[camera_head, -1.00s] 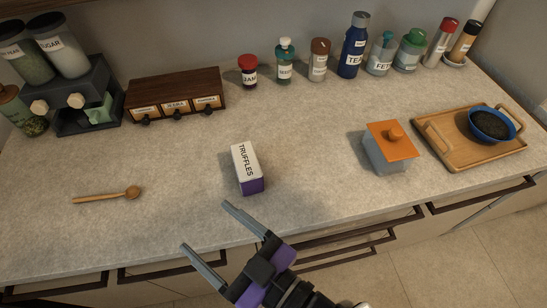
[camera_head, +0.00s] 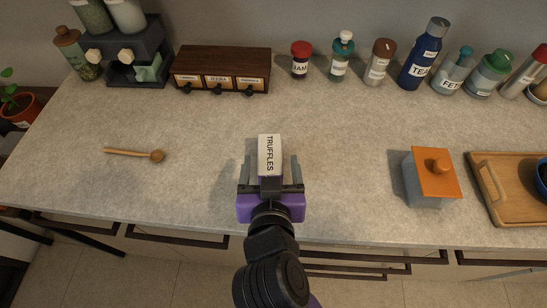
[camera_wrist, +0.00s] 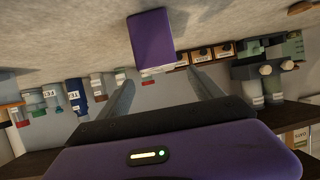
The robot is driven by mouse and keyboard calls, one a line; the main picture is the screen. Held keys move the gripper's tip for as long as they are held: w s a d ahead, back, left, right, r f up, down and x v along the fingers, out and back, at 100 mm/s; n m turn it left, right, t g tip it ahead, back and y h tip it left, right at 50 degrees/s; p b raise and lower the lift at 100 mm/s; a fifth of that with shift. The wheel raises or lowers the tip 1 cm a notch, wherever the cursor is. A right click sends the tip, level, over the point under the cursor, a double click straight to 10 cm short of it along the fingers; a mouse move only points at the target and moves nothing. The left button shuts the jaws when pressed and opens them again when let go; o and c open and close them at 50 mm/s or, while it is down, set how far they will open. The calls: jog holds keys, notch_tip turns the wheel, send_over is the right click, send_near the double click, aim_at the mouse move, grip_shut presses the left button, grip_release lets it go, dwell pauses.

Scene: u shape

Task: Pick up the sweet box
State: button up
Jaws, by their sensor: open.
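The sweet box (camera_head: 269,153) is a small white and purple box labelled TRUFFLES, lying on the counter near its front middle. My gripper (camera_head: 270,170) is open, with one finger on each side of the box's near part in the head view. Whether the fingers touch it cannot be told. In the wrist view, the box's purple end (camera_wrist: 152,40) shows ahead of and between the two fingers (camera_wrist: 160,92). The lower part of the box is hidden behind my gripper in the head view.
A wooden spoon (camera_head: 135,154) lies to the left. A grey container with an orange lid (camera_head: 437,180) and a wooden tray (camera_head: 508,207) stand to the right. A drawer box (camera_head: 222,66) and several bottles line the back. The counter around the box is clear.

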aim_at(270, 153)
jog(key=x, duration=0.2)
jog(key=p+x, duration=0.1)
jog(key=x, duration=0.2)
jog(key=shift+w+a+f, duration=0.1)
jog(key=shift+w+f, duration=0.05)
jog(key=shift+f, duration=0.3)
jog(key=c, duration=1.5)
jog(key=shift+c, duration=0.6)
jog(key=shift+r, duration=0.2)
